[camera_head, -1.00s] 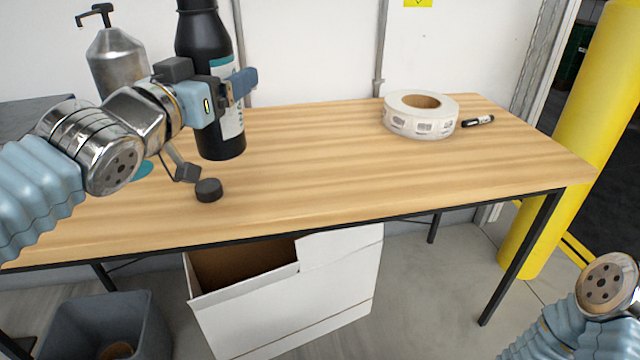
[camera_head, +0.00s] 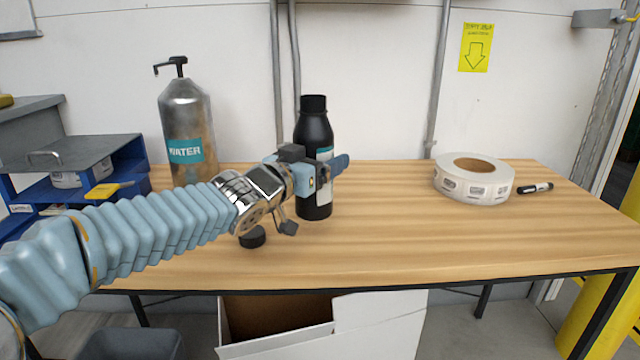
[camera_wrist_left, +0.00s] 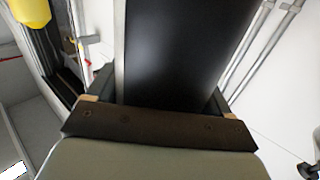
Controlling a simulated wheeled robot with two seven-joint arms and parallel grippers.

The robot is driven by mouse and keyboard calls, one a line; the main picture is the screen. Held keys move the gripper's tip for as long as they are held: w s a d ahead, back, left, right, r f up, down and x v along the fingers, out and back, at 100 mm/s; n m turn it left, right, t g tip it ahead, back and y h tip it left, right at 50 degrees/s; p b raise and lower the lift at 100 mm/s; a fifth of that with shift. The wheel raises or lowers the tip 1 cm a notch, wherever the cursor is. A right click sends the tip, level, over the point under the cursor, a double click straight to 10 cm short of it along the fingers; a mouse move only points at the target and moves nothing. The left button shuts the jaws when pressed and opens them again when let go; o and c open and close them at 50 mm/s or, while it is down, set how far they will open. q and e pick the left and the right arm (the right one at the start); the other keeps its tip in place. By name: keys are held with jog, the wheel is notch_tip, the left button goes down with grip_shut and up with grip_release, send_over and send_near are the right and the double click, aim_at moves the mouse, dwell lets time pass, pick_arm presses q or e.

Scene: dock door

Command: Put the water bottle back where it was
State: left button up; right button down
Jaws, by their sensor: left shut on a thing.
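A black bottle (camera_head: 315,130) with a black cap and a white and teal label stands upright at the middle of the table. My left gripper (camera_head: 324,172) is shut around its body, coming from the left. In the left wrist view the dark bottle (camera_wrist_left: 185,50) fills the space between the fingers. Its base is at the tabletop; I cannot tell whether it touches. A grey metal pump bottle (camera_head: 187,115) with a teal WATER label stands at the back left, apart from the gripper; its base is partly hidden behind my arm. My right gripper is out of view.
A black disc (camera_head: 252,237) lies on the wooden table (camera_head: 420,245) left of the black bottle. A label roll (camera_head: 473,187) and a marker (camera_head: 535,188) lie at right. Blue trays (camera_head: 75,190) stand at left. An open white box (camera_head: 380,320) is below. The table's front middle is clear.

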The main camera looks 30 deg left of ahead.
pick_arm(q)
jog(key=shift+w+a+f, duration=0.15)
jog(key=shift+w+f, duration=0.2)
jog(key=shift+f, duration=0.1)
jog(key=shift+w+a+f+b, duration=0.15)
jog(key=shift+f+b, duration=0.2)
jog(key=shift+f, duration=0.5)
jog(key=shift+w+d+f+b, duration=0.1)
jog(key=shift+f+b, duration=0.25)
jog(key=shift+f, duration=0.5)
jog(key=shift+f, duration=0.15)
jog(key=o, duration=1.2)
jog(key=shift+r, duration=0.25)
jog(key=shift+s+a+f+p, duration=0.1)
jog(key=shift+s+a+p, duration=0.15)
jog(key=shift+s, duration=1.75)
jog(key=shift+s+a+p, duration=0.2)
jog(key=shift+s+p, duration=0.15)
jog(key=shift+s, duration=1.65)
jog(key=shift+s+a+f+p, duration=0.1)
jog(key=shift+s+a+p, duration=0.15)
jog(key=shift+s, duration=1.75)
